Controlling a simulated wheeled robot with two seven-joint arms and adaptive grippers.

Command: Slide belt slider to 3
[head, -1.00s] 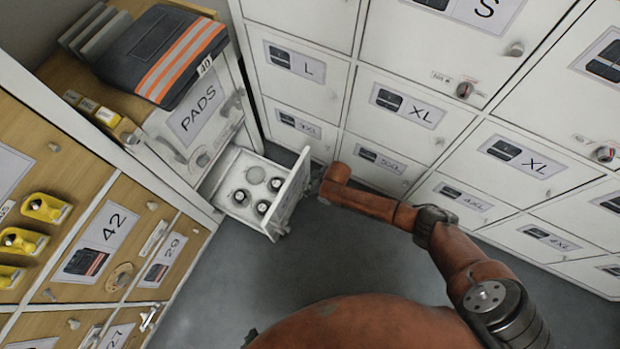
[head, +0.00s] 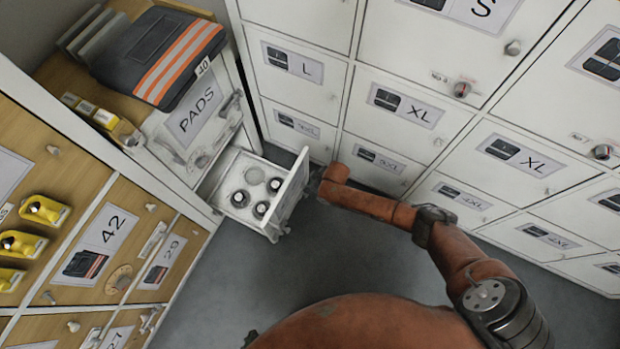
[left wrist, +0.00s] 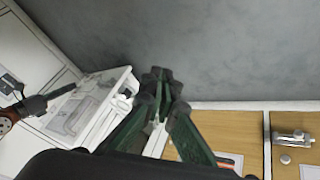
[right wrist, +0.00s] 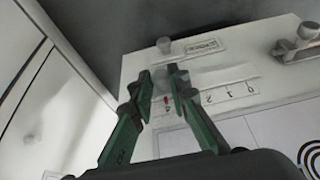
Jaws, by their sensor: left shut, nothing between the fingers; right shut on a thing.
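The belt slider is on the front panel of the open drawer (head: 292,186), which faces away from my head camera. In the right wrist view this panel (right wrist: 235,62) carries an upside-down number scale (right wrist: 228,93), with 0, 1 and 2 running right to left. My right gripper (right wrist: 162,75) is shut on the slider's grip at the left part of the scale, beside a red mark (right wrist: 166,99). The fingers hide most of the grip, so its exact number cannot be read. My left gripper (left wrist: 160,85) is shut and empty, apart from the drawer, over the floor.
Several round dark-rimmed items (head: 240,198) stand in the drawer. The PADS cabinet front (head: 194,116) is above it, and a wooden locker wall (head: 105,235) is at left. White lockers (head: 400,106) stand behind my right arm. The grey floor (head: 350,245) is clear.

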